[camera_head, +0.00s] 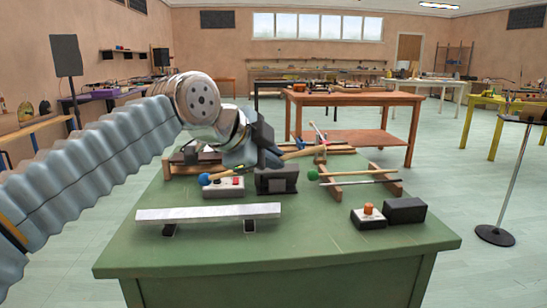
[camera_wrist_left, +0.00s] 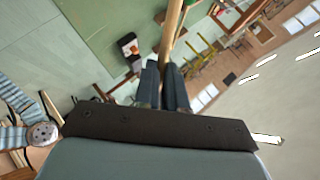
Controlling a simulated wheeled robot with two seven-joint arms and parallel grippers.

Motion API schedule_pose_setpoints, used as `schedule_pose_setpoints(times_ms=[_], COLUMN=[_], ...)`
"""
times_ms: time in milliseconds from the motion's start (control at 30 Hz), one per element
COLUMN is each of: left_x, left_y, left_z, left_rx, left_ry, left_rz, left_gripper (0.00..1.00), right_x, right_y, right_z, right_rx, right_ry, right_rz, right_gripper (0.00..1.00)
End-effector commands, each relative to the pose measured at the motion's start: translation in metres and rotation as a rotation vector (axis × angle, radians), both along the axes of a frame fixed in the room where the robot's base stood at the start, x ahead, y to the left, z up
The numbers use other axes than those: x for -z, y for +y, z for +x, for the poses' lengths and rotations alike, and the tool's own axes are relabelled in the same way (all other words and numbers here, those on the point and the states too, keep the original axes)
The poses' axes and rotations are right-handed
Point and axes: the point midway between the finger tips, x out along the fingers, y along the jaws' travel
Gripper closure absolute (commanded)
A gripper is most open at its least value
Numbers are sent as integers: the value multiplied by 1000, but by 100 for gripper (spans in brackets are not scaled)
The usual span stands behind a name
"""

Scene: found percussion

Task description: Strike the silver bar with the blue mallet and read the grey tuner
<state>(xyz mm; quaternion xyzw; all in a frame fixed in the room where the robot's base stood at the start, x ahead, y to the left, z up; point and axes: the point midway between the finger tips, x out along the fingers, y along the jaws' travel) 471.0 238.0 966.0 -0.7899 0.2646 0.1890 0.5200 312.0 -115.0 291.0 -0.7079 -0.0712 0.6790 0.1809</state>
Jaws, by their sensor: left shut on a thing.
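The silver bar (camera_head: 208,213) lies level on two dark supports at the front left of the green table. My left gripper (camera_head: 268,157) is shut on the wooden handle of the blue mallet. The mallet's blue head (camera_head: 204,179) is left of the gripper, in line with the area behind the bar and apart from it. In the left wrist view the fingers (camera_wrist_left: 162,88) are closed around the handle (camera_wrist_left: 172,30). A dark grey box (camera_head: 276,180) stands near the table's middle, and another (camera_head: 405,211) at the right; I cannot tell which is the tuner. No reading is legible.
A pale box with a red button (camera_head: 223,188) is close below the mallet head. A box with an orange knob (camera_head: 368,217) stands at the right. A green-headed mallet (camera_head: 312,175) and a rod lie on a wooden rack (camera_head: 385,174). The front centre of the table (camera_head: 310,240) is clear.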

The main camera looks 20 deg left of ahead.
Motion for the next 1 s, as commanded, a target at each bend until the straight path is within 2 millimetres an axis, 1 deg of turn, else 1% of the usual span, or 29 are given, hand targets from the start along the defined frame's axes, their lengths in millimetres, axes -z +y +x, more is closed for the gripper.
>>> schedule_pose_setpoints(times_ms=[33, 100, 200, 233, 367, 500, 600, 767, 1000], left_x=[24, 39, 57, 42, 27, -7, -23, -20, -19], left_y=[4, 9, 16, 14, 14, 14, 14, 14, 14], left_z=[1, 1, 1, 1, 1, 1, 1, 1, 1], left_rx=[-2, -1, -1, 1, 2, 1, 1, -1, 1], left_ry=[2, 5, 9, 8, 9, 8, 8, 10, 9], left_rz=[-34, -84, -154, -148, -146, -144, -144, -144, -144], left_gripper=[100, 100, 100, 100, 100, 100, 100, 100, 100], right_x=[26, 43, 63, 50, 34, 6, -8, -3, -3], right_y=[-4, -10, -16, -16, -15, -15, -15, -15, -15], right_z=[1, 4, 7, 6, 6, 6, 6, 6, 6], right_rx=[8, 17, 30, 29, 26, 26, 26, 26, 27], right_ry=[-3, -6, -12, -10, -11, -11, -11, -11, -10], right_rz=[-6, -14, -24, -24, -22, -22, -22, -22, -22], right_gripper=[57, 57, 57, 57, 57, 57, 57, 57, 57])
